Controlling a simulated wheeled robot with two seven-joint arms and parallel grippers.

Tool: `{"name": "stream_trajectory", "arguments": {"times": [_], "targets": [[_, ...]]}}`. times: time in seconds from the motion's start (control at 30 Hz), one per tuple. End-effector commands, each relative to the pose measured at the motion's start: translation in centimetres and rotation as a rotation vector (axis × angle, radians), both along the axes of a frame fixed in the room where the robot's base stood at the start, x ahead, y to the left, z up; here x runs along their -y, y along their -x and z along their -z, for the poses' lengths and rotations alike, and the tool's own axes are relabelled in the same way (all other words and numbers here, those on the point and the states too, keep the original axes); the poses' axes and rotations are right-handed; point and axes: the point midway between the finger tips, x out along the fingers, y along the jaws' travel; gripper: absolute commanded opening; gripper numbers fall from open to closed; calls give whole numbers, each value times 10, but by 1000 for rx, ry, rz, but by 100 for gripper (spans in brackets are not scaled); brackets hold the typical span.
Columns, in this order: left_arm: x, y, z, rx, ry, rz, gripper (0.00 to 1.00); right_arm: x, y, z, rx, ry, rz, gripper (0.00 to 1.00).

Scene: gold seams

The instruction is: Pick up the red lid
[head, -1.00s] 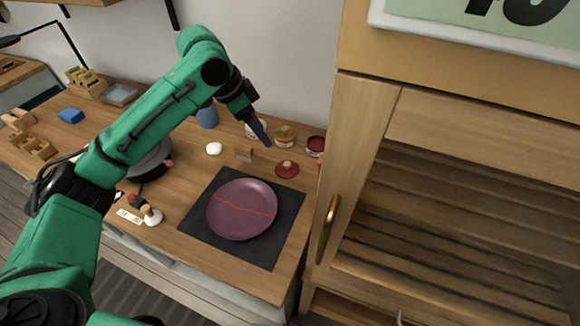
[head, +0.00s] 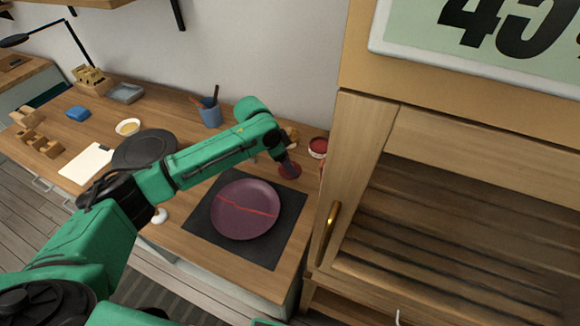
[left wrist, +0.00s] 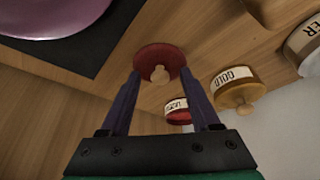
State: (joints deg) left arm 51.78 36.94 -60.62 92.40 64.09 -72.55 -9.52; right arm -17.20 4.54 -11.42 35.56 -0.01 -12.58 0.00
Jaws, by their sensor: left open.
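The red lid (head: 288,171) is a round disc lying on the wooden table, right of the dark mat. In the left wrist view the red lid (left wrist: 161,62) shows a pale round knob at its middle, just beyond my fingertips. My left gripper (head: 286,163) is open above the lid, and part of the lid is hidden behind it in the head view. In the left wrist view the two fingers of my left gripper (left wrist: 160,78) stand apart, with the knob between their line. My right gripper is not in view.
A purple plate (head: 245,209) with a red seam lies on the dark mat (head: 205,222). An open red jar (head: 318,148) stands close behind the lid, by the wooden cabinet (head: 365,150). A gold-labelled jar (left wrist: 236,88) and another labelled jar (left wrist: 303,45) stand nearby.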

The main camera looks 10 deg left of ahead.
Motion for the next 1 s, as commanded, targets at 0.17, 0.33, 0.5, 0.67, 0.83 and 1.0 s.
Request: {"name": "stream_trajectory", "arguments": {"times": [0.17,0.33,0.5,0.67,0.83,1.0], "targets": [[0,0,0,1,-1,0,44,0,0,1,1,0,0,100],[0,0,-1,1,-1,0,0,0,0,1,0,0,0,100],[0,0,-1,1,0,0,0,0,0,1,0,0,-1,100],[0,0,-4,2,1,0,0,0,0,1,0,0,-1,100],[-1,-1,-25,4,1,-1,0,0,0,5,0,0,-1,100],[0,-2,-71,8,2,-1,0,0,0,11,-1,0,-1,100]]}}
